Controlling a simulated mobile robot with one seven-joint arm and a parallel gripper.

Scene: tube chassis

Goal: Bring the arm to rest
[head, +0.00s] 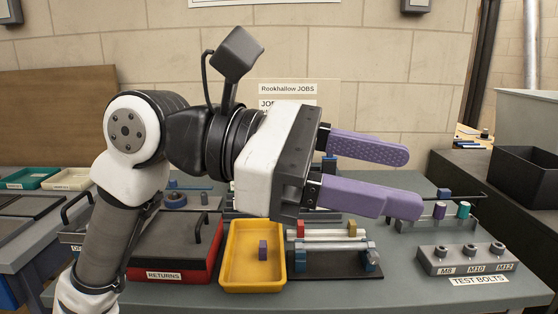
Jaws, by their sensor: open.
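My gripper (410,178) is raised above the workbench, its two purple fingers spread apart and pointing right. Nothing is between the fingers. My arm rises from the lower left of the head view and bends over at the top, with the gripper at its end. The gripper is in front of the wall and hides part of a sign and the back of the bench.
A dark bin (522,175) stands at right. Free air surrounds the fingers.

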